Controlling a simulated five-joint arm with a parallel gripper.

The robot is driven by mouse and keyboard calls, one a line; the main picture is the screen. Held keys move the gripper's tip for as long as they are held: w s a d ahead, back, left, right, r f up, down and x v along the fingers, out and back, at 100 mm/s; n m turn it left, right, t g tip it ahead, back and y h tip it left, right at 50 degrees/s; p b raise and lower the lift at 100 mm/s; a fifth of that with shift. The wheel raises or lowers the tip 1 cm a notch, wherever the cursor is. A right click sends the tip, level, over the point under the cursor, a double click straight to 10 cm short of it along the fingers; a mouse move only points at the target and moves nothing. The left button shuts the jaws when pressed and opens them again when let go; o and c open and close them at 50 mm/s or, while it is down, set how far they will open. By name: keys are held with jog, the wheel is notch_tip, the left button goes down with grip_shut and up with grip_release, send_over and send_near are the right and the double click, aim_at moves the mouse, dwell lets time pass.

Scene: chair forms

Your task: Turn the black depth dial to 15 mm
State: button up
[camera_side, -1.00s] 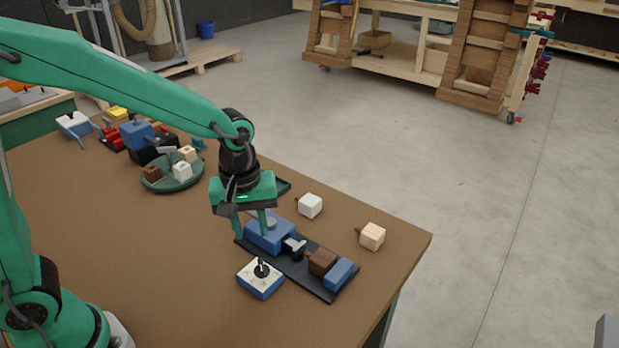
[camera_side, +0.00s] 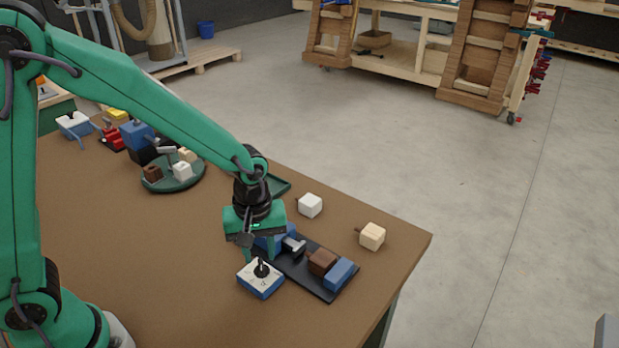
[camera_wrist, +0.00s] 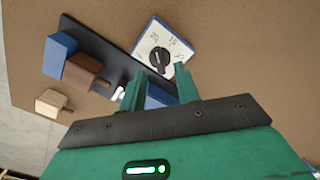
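The black depth dial (camera_side: 262,269) sits on a white-faced block with a blue base. In the wrist view the dial (camera_wrist: 160,59) has printed numbers around it; 20 and 15 are legible, a third is partly hidden by a finger. I cannot tell which number its pointer marks. My green gripper (camera_side: 259,257) is open and empty, pointing down just over the dial block. In the wrist view the tips of my gripper (camera_wrist: 159,71) lie to either side of the dial's near edge. I cannot tell whether they touch it.
Beside the dial block is a black fixture (camera_side: 320,288) with blue blocks, a brown block (camera_side: 323,262) and a metal clamp. A white block (camera_side: 310,205) and a pale wood block (camera_side: 372,236) lie behind it. A round green tray (camera_side: 158,186) stands farther left. The table's front left is clear.

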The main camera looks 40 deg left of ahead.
aim_at(261, 264)
jog(key=shift+f, duration=1.5)
grip_shut()
